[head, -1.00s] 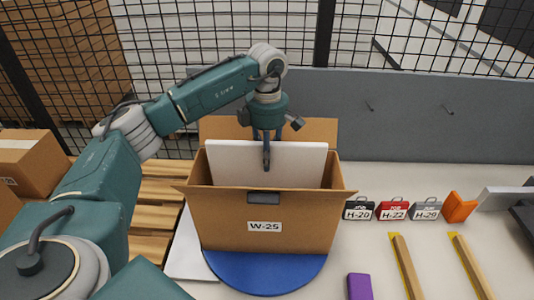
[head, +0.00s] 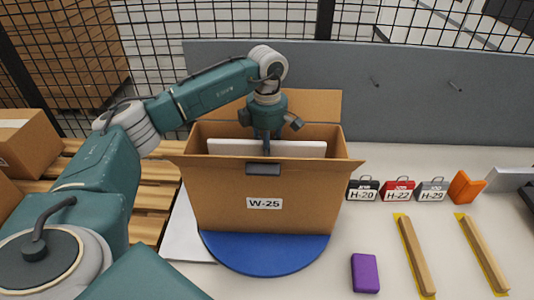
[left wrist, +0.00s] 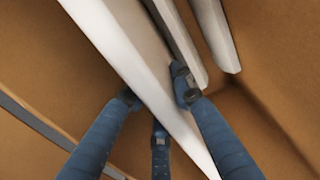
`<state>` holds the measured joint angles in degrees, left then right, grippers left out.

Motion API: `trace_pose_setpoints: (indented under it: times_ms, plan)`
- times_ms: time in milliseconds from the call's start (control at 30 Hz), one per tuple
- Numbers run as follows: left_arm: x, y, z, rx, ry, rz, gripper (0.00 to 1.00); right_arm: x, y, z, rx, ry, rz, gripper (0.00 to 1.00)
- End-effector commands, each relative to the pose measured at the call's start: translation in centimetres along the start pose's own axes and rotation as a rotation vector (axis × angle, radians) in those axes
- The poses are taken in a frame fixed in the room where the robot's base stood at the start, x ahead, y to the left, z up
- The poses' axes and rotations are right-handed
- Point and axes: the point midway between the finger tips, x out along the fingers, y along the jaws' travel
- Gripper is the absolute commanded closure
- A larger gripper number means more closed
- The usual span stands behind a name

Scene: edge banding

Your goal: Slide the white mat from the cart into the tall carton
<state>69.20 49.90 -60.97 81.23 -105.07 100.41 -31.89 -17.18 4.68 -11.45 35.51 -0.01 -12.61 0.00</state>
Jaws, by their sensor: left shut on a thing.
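The tall carton (head: 215,205), labelled W-25, stands open on a blue round plate (head: 265,258). The white mat (head: 230,146) is upright inside it, with its upper edge showing just above the front wall. My left gripper (head: 266,148) reaches down from above and is shut on the mat's upper edge. In the left wrist view, the fingers (left wrist: 158,97) are on both sides of the white mat (left wrist: 125,55). The mat's lower part is hidden by the carton. My right gripper is not in view. I cannot make out the cart.
Two more white panels (left wrist: 215,35) stand inside the carton, beside the held mat. Small labelled cases (head: 397,190), an orange block (head: 466,187), a purple block (head: 365,273) and wooden strips (head: 417,255) lie to the right. A grey panel (head: 400,90) stands behind.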

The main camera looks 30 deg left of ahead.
Motion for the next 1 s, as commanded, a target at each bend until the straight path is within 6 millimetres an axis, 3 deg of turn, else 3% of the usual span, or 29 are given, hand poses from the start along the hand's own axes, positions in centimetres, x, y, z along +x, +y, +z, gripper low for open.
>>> trace_pose_setpoints:
  times_ms: [367, 400, 500, 833, 1000]
  plan:
    - [0.3, 0.0, 0.0, 0.000, 0.000, 0.000, 1.00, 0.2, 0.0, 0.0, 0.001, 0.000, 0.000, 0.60]
    - [0.3, 0.0, 0.0, 0.000, 0.000, 0.000, 0.71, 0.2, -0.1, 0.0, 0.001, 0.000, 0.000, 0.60]
    - [0.3, 0.0, 0.0, 0.000, 0.000, 0.000, 0.54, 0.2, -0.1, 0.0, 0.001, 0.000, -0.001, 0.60]
    - [0.0, 0.0, 0.0, 0.000, 0.000, 0.001, 0.54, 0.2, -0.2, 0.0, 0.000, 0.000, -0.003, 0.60]
    - [-2.3, 0.1, 0.1, 0.000, -0.002, 0.004, 0.54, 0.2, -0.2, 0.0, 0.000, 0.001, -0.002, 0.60]
